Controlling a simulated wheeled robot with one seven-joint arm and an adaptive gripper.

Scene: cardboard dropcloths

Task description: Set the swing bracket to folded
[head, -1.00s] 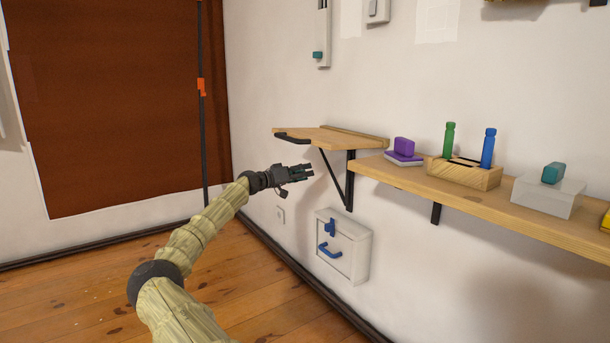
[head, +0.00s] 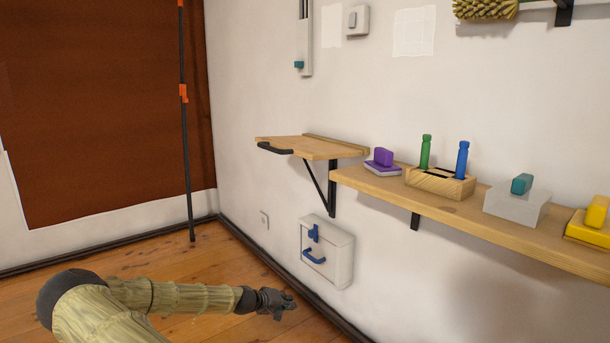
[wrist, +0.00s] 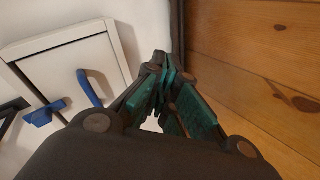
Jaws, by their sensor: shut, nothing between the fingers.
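The swing bracket looks to be the small wooden shelf (head: 308,147) on the wall, with a black handle (head: 274,149) on its front left edge. A black triangular brace (head: 328,190) stands under it. The board sticks out level from the wall. My gripper (head: 288,301) is low near the floor, below and apart from the shelf. It is shut and empty; its teal-padded fingers (wrist: 166,78) come together in the wrist view. The shelf is not visible in the wrist view.
A white wall box (head: 343,258) with a blue latch and blue handle (wrist: 89,88) is close to my gripper. A long shelf (head: 480,210) with several coloured items runs right of the bracket. A dark pole (head: 187,150) stands at left. Open floor lies left.

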